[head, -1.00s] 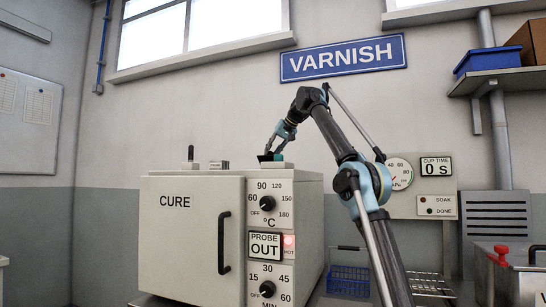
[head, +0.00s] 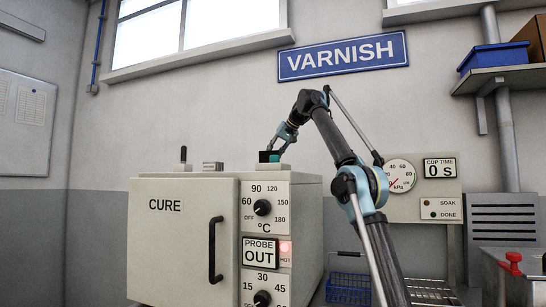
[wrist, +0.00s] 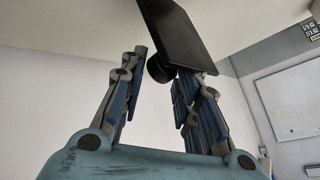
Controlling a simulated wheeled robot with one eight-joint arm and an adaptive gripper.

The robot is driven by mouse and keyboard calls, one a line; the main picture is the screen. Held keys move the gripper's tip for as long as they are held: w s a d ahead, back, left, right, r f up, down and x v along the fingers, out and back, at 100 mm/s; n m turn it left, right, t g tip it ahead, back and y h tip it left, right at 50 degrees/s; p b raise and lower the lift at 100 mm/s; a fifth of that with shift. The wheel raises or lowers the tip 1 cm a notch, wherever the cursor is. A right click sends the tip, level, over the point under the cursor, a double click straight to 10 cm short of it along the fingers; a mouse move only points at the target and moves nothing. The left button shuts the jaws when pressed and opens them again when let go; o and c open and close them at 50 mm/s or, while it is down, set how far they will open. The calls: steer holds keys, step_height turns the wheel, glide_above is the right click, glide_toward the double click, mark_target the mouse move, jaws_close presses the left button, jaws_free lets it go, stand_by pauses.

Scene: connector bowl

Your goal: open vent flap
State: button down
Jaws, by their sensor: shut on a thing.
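The vent flap is a small black plate (head: 264,156) on top of the pale CURE oven (head: 175,250), raised on edge. In the wrist view the black flap (wrist: 190,35) is large and tilted, with a round dark knob (wrist: 158,69) on its face. My gripper (head: 275,146) reaches down to it from the upper right. In the wrist view my gripper's fingers (wrist: 160,80) are on either side of the knob, shut on the flap. The exact contact is hard to see. A small teal patch (head: 276,158) shows beside the flap.
A toggle switch (head: 183,155) and a small labelled block (head: 212,166) stand left of the flap on the oven top. The oven door has a black handle (head: 216,250). A gauge panel (head: 425,188) is behind my arm.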

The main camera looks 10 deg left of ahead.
steer(key=shift+w+d+f, duration=0.2)
steer(key=shift+w+d, duration=0.05)
steer(key=c, duration=1.3)
jaws_free()
steer(key=shift+w+d+f, duration=0.1)
steer(key=shift+w+d, duration=0.05)
steer(key=shift+w, duration=0.05)
steer(key=shift+w+f, duration=0.2)
steer(key=shift+w, duration=0.1)
steer(key=shift+s+a+r, duration=0.2)
steer(key=shift+s+a, duration=0.05)
steer(key=shift+s, duration=0.2)
steer(key=s+d+r, duration=0.2)
steer(key=s+d, duration=0.6)
steer(key=d, duration=0.3)
steer(key=shift+d, duration=0.25)
